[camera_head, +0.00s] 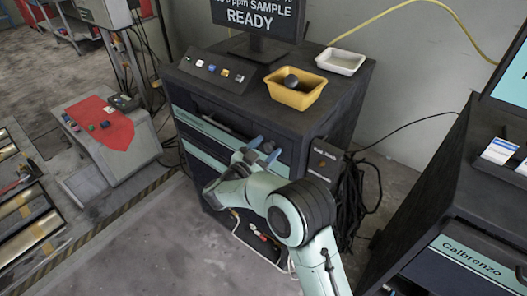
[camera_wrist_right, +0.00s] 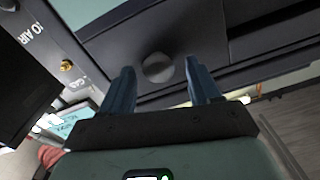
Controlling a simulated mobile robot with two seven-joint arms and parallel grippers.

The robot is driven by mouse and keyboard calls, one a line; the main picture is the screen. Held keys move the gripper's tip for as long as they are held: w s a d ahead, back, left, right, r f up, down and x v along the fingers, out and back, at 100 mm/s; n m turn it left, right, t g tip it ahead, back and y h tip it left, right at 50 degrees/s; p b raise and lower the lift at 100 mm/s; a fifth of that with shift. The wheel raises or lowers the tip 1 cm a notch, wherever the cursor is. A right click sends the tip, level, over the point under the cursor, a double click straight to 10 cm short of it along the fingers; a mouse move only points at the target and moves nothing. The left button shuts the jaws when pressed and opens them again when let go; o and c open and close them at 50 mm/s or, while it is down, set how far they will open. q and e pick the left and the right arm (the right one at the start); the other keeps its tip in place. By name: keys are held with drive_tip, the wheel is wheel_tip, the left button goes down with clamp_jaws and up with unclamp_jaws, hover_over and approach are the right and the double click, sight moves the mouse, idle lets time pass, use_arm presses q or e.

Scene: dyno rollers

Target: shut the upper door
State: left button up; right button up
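The dark cabinet (camera_head: 325,112) stands in the middle of the head view. Its upper front has a teal-banded panel (camera_head: 205,128) with a dark gap above it; how far this upper door stands open is hard to tell. My right gripper (camera_head: 264,149) is at the right part of this front, its blue fingers apart. In the right wrist view, the open fingers (camera_wrist_right: 161,88) point at a dark panel, with a round grey knob (camera_wrist_right: 158,67) between their tips. I cannot tell whether they touch it. My arm hides part of the cabinet front. My left gripper is not in view.
On the cabinet are a yellow tray (camera_head: 296,92) holding a dark round thing, a white tray (camera_head: 341,61), a button panel (camera_head: 218,70) and a monitor (camera_head: 262,20). Black cables (camera_head: 351,200) hang at its right side. Another cabinet (camera_head: 465,262) stands at right. Floor is clear at front left.

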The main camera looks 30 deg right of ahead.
drive_tip(key=shift+a+f, duration=0.1)
drive_tip(key=shift+a, duration=0.2)
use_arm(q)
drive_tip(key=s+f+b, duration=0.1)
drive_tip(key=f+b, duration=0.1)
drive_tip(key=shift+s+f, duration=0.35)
use_arm(e)
drive_tip(key=v, duration=1.2)
drive_tip(key=shift+s+a, duration=0.2)
drive_tip(key=shift+a, duration=0.2)
drive_tip(key=shift+f, duration=0.1)
